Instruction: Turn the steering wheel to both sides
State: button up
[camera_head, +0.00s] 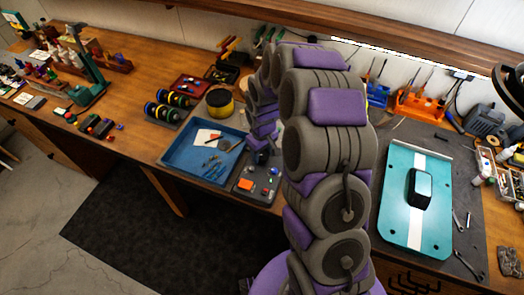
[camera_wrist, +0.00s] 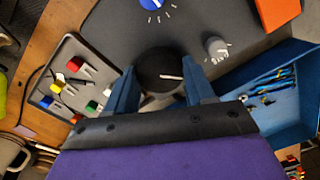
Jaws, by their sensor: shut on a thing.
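A dark grey control box (camera_head: 258,182) stands on the bench right of the blue tray in the head view, and its top fills the upper middle of the wrist view (camera_wrist: 110,30). On it, a round black wheel (camera_wrist: 158,68) with a white pointer mark aiming right lies between my fingers. My gripper (camera_wrist: 160,76) is shut on this wheel, one blue finger on each side. The wheel's lower part is hidden by my gripper. In the head view my purple and grey arm hides part of the box, and my gripper is small over its far edge.
A blue knob (camera_wrist: 153,3), a grey knob (camera_wrist: 216,48) and an orange block (camera_wrist: 277,12) are close to the wheel. A blue tray (camera_head: 178,160) with tools adjoins the box. A teal car body plate (camera_head: 390,225) lies right of my arm.

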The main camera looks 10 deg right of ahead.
aim_at(262, 154)
dwell(0.3)
jog(key=o, duration=1)
jog(key=shift+o, duration=0.2)
notch_tip(262, 154, up, 17)
jog(key=p, duration=0.1)
jog(key=shift+r, duration=0.2)
